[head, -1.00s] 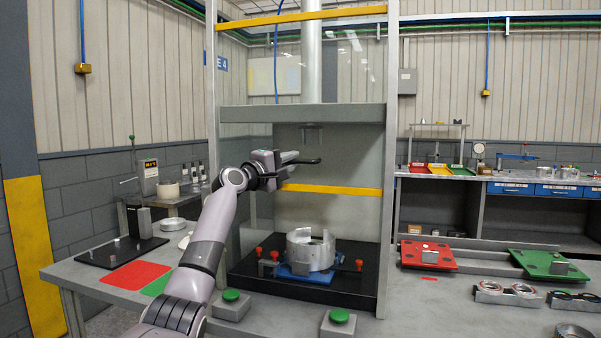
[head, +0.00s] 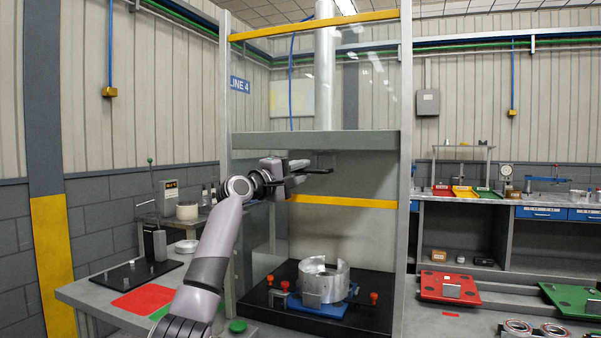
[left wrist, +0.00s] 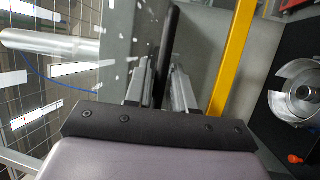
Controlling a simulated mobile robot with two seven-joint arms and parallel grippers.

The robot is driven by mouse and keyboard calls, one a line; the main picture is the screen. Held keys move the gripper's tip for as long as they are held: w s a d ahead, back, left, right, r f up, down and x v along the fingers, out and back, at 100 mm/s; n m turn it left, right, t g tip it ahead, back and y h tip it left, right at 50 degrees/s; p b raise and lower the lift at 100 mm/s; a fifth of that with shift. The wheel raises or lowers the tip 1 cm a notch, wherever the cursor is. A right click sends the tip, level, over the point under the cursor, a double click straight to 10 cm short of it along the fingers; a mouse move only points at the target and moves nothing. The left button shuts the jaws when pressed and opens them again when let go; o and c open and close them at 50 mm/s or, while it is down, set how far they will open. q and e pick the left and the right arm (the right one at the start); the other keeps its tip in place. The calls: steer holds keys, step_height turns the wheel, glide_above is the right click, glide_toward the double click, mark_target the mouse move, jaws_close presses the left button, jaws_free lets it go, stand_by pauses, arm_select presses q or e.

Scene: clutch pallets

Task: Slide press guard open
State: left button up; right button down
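The press guard is a clear panel with an upper yellow strip (head: 315,26) and a lower yellow strip (head: 345,202). It stands in the front frame of the press, with its lower strip well above the black press bed (head: 375,315). Its black handle bar (head: 321,171) lies just above the lower strip. My left gripper (head: 299,173) is at the handle. In the left wrist view, the handle (left wrist: 171,40) runs between the two fingers (left wrist: 161,88), which are close around it; the yellow strip (left wrist: 232,50) is alongside. My right gripper is out of view.
A silver ring-shaped part (head: 323,279) sits on a blue fixture (head: 318,306) on the bed, below the guard. A green button (head: 237,326) is at the front. Red (head: 449,287) and green (head: 575,298) pallets lie at the right.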

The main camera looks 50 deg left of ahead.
arm_select(q)
steer(key=b+v, duration=0.3)
steer(key=v, duration=0.4)
steer(key=shift+b, duration=0.35)
stand_by(0.5)
